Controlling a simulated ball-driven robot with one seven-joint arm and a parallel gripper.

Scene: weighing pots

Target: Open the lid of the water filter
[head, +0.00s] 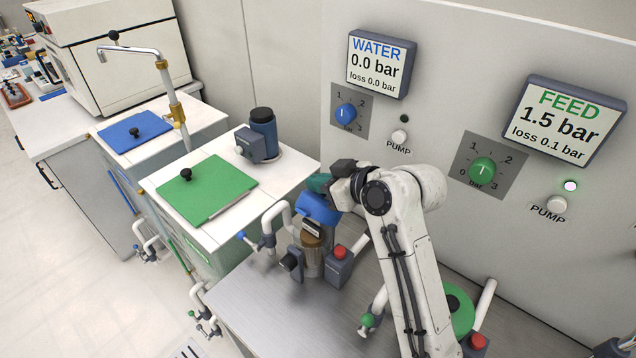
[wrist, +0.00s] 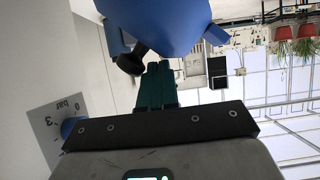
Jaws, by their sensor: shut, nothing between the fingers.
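The water filter is a pale upright housing (head: 312,262) with a brown band, on the steel bench. Its blue lid (head: 316,210) is on top, partly hidden by my arm in the head view. In the wrist view the blue lid (wrist: 160,25) fills the top middle, with a black knob-like part (wrist: 130,62) at its lower left. My gripper (head: 318,183) is at the lid's upper side in the head view. Its teal fingers (wrist: 158,68) are shut and empty, with tips close to the lid and black part. I cannot tell whether they touch.
The water display (head: 378,64) reads 0.0 bar; the feed display (head: 567,120) reads 1.5 bar. A red button (head: 340,252) stands right beside the filter, and pipework (head: 272,222) to its left. A green-lidded housing (head: 460,312) is behind my arm. The bench front (head: 262,300) is clear.

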